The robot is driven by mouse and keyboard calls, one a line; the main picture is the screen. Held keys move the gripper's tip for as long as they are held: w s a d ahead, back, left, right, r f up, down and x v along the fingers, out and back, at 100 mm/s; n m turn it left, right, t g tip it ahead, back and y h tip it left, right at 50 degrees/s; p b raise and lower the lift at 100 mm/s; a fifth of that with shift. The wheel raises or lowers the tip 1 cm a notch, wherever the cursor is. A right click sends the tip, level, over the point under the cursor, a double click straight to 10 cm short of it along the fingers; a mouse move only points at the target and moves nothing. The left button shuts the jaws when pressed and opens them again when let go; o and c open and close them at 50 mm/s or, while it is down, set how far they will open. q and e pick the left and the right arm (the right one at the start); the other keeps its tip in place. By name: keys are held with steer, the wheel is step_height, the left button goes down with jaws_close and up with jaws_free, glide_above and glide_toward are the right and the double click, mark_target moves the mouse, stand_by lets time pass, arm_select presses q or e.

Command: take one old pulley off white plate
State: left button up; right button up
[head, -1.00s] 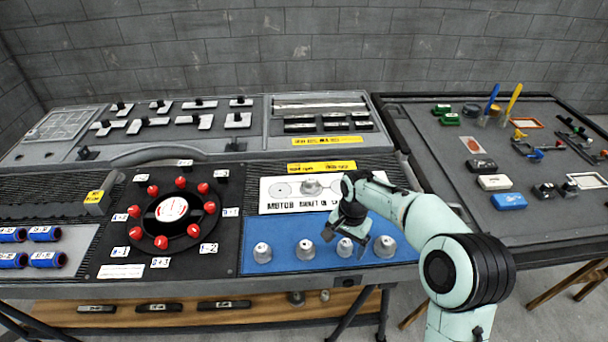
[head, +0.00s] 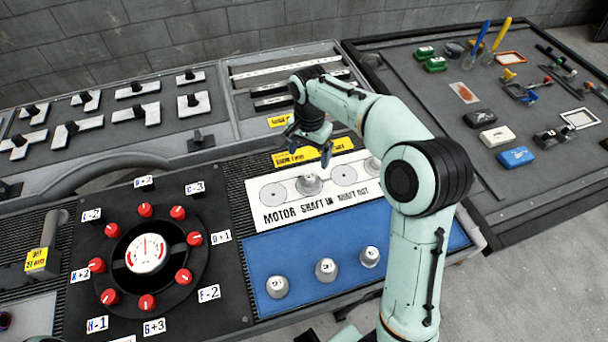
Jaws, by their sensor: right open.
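The white plate (head: 272,214) lies in the middle, lettered "MOTOR SHAFT", with grey round spots along it. A grey metal pulley (head: 309,184) stands on its second spot from the left. Another grey pulley (head: 373,167) stands farther right on the plate, partly hidden by my right arm. The first and third spots are bare. My right gripper (head: 308,150) is open and empty, pointing down, and appears above or behind the plate's back edge, near the yellow label. My left gripper is not in view.
A blue mat (head: 310,243) in front of the plate holds grey pulleys (head: 327,268); my right arm covers its right part. A black dial board (head: 190,215) with red knobs is at left. A dark table (head: 440,120) with small parts is at right.

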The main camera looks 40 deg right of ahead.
glide_above(309, 176)
step_height(309, 176, down, 5)
steer(key=shift+s+r, duration=0.1)
steer(key=shift+f, duration=0.6)
step_height(309, 176, down, 5)
steer(key=shift+f+b, duration=0.1)
steer(key=shift+b, duration=0.25)
steer(key=shift+c, duration=0.4)
steer(key=c, duration=1.1)
steer(key=shift+r, duration=0.2)
steer(key=shift+c, duration=0.2)
